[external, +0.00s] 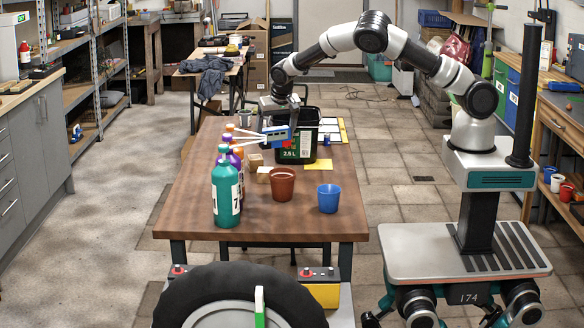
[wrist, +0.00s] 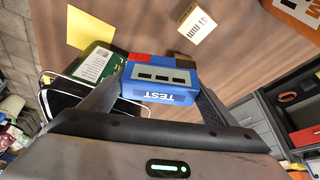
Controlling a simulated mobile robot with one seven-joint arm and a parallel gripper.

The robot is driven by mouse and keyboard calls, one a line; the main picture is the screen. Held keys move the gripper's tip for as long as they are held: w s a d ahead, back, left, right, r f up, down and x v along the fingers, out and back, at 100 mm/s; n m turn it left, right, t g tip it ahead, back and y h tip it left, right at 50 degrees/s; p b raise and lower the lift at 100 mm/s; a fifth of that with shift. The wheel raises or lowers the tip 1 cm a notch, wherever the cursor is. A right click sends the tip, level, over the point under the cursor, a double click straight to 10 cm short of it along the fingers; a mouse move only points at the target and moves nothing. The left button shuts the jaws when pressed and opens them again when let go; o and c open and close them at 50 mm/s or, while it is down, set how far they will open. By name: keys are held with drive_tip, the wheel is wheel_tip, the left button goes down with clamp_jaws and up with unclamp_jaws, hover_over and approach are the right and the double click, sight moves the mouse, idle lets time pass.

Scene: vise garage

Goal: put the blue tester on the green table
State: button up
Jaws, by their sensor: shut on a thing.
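The blue tester (wrist: 158,83) is a blue box with a TEST label, a grey panel with dark windows, and red and black parts along its far edge. In the wrist view it sits between the two fingers of my gripper (wrist: 157,103), which are shut on its sides. In the external view the tester (external: 278,134) hangs from my gripper (external: 281,115) over the brown wooden table (external: 260,226), in front of or beside a dark container. Its exact height above the table is hard to tell. I cannot make out a green table in either view.
The brown table carries a teal bottle (external: 226,190), a brown pot (external: 282,184), a blue cup (external: 328,198), a dark container with a green label (external: 312,135) and small wooden blocks. A workbench (external: 560,120) stands right, a grey cabinet (external: 40,150) left. A tyre (external: 240,281) is in front.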

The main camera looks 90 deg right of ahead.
wheel_tip(320, 180, down, 10)
drive_tip(key=b, duration=0.4)
drive_tip(key=shift+r, duration=0.25)
drive_tip(key=shift+f+b, duration=0.2)
drive_tip(key=shift+b, duration=0.15)
drive_tip(key=o, duration=1.2)
